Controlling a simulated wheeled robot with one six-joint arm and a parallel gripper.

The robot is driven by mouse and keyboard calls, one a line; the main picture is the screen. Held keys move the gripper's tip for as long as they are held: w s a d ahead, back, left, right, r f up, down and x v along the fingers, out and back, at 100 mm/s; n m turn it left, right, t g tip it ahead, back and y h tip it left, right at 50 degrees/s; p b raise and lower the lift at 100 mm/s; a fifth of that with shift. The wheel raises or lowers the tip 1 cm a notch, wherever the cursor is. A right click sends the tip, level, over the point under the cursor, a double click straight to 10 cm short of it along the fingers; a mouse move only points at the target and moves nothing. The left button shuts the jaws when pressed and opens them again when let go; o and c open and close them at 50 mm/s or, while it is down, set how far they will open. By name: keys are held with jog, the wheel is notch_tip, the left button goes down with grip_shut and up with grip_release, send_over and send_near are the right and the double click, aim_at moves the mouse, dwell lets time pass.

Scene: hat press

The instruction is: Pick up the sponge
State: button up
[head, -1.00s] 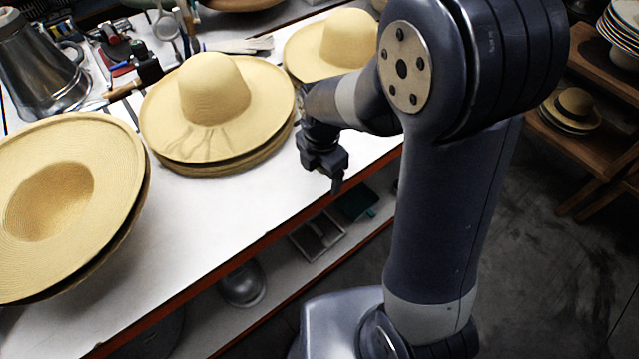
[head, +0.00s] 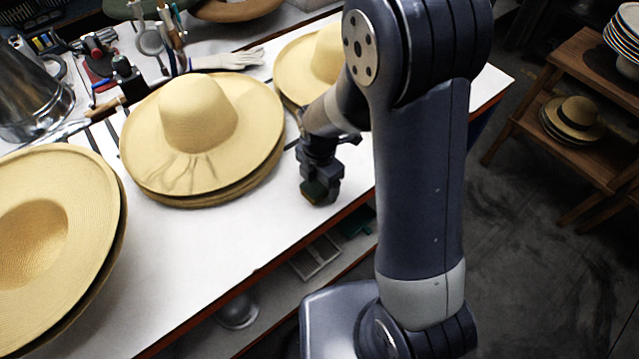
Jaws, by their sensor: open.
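My gripper (head: 321,192) points down over the front edge strip of the white worktable (head: 225,265), to the right of the middle straw hat stack. Its jaws are open. A small dark olive-green patch (head: 313,190) shows at the fingertips; it appears to be the sponge, mostly hidden by the gripper. I cannot tell whether the fingers touch it.
A wide straw hat stack (head: 205,120) stands left of my gripper, another hat (head: 300,65) behind it. A larger hat (head: 50,215) is at the left. Tools and a white glove (head: 228,60) lie behind. A wooden rack (head: 580,150) stands right.

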jog(key=c, duration=1)
notch_tip(320, 180, up, 10)
jog(key=shift+r+b, duration=0.1)
jog(key=shift+b, duration=0.25)
jog(key=o, duration=0.3)
jog(key=shift+c, duration=1.3)
